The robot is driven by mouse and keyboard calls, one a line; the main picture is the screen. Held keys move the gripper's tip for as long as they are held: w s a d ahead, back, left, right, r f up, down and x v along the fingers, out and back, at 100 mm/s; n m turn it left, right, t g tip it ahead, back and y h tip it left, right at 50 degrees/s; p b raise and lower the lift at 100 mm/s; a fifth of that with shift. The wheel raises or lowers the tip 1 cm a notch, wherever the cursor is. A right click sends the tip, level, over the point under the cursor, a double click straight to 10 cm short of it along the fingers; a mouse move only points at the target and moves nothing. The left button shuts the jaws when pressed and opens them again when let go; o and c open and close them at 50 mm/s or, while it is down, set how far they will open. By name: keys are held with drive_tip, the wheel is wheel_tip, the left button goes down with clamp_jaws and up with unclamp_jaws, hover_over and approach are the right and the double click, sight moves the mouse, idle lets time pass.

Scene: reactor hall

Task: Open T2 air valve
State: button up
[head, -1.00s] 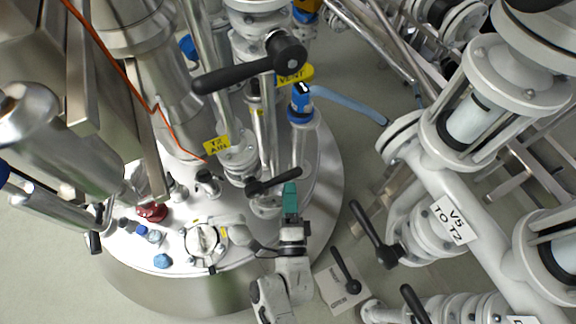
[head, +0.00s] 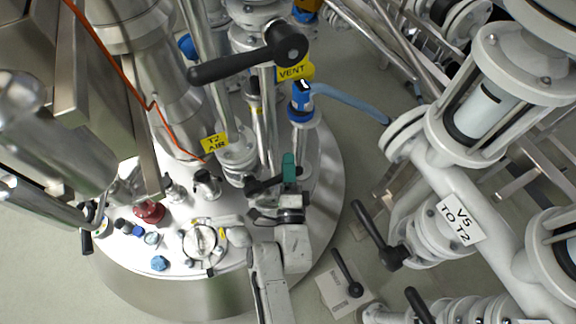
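The yellow "T2 AIR" label (head: 214,143) hangs on a pipe above the vessel lid. Just below and right of it, a small valve with a short black lever handle (head: 262,187) sits on the lid. The lever points to the right and slightly up in the picture. My gripper (head: 289,170), with teal fingertips, is at the lever's right end and overlaps it in the view. I cannot tell whether the fingers touch the lever, or how far apart they are. The gripper body hides part of the pipework below the lever.
A "VENT" label (head: 291,71) and a large black lever (head: 240,66) stand above. A blue-handled valve (head: 302,97) is close behind my gripper. A round lid fitting (head: 201,240) lies left of my arm.

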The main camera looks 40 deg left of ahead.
clamp_jaws()
